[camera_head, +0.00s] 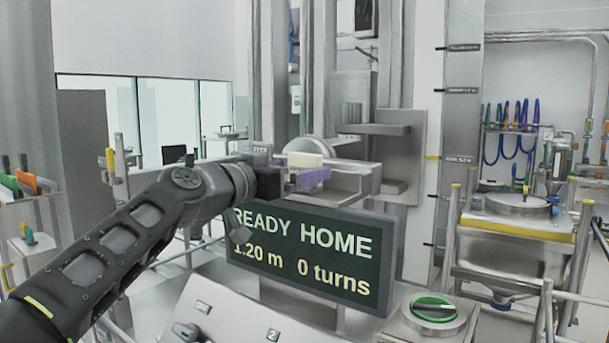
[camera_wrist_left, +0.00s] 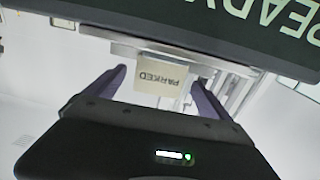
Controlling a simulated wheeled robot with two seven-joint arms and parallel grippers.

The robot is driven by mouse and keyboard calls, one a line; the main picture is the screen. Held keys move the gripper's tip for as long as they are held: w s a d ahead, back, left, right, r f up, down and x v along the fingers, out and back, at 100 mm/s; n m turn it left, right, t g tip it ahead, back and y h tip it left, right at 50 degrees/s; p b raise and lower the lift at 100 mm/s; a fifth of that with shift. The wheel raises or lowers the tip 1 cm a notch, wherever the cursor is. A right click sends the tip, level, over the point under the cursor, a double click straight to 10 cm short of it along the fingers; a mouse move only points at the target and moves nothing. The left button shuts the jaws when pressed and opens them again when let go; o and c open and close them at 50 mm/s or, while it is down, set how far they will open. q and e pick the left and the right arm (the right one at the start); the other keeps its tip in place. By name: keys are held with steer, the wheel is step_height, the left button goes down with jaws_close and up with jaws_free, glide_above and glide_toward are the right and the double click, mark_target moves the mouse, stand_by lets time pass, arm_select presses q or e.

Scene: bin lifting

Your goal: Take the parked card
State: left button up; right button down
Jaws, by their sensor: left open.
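The parked card (camera_wrist_left: 163,78) is a small cream plate with the word PARKED, upside down in the left wrist view. In the head view the card (camera_head: 304,160) stands at the metal ledge behind the display. My left gripper (camera_head: 306,172) is open at the card. In the left wrist view its two purple fingers lie to either side of the card, with gaps showing. I cannot tell how deep the card sits between them. My right gripper is not in view.
A dark display (camera_head: 310,252) reading READY HOME, 1.20 m, 0 turns stands just below my left gripper. A steel column with shelves (camera_head: 385,150) rises behind.

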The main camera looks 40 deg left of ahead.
mark_target(302, 169)
arm_select(q)
steer(key=shift+w+d, duration=0.1)
steer(key=shift+w, duration=1.45)
steer(key=c, duration=1.5)
